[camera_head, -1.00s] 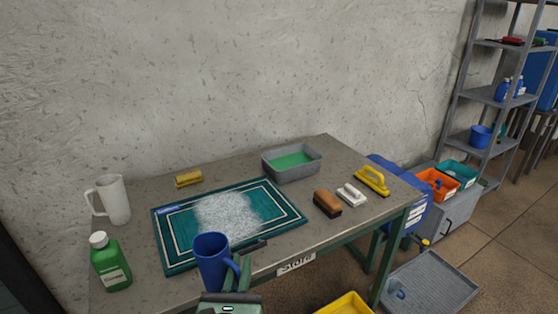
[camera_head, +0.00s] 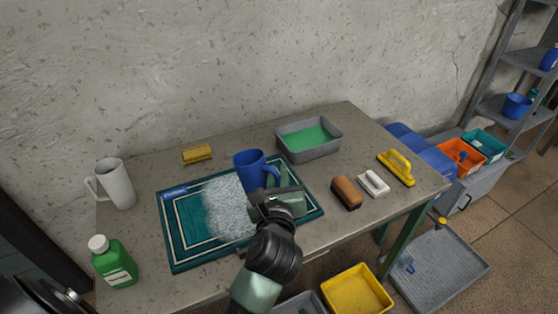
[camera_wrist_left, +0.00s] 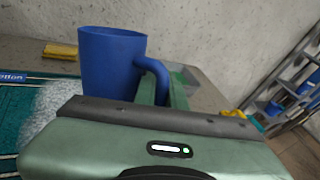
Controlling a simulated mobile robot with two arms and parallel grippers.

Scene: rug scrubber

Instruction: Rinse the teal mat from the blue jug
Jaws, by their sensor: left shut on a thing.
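The teal mat (camera_head: 183,246) lies flat on the table, with a patch of white foam (camera_head: 226,205) over its middle. The blue jug (camera_head: 249,168) is upright above the mat's right part. My left gripper (camera_head: 276,190) is shut on the jug's handle, and its arm covers part of the mat's front edge. In the left wrist view the jug (camera_wrist_left: 108,62) stands upright, with its handle (camera_wrist_left: 158,75) between the fingers. The jug's inside does not show. My right gripper is not in view.
A grey tub of green liquid (camera_head: 309,138) stands behind the mat. A white jug (camera_head: 117,185) and green bottle (camera_head: 113,264) stand left, a yellow sponge (camera_head: 197,154) behind. Brushes (camera_head: 346,192) lie right. A yellow bin (camera_head: 357,292) is below the front edge.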

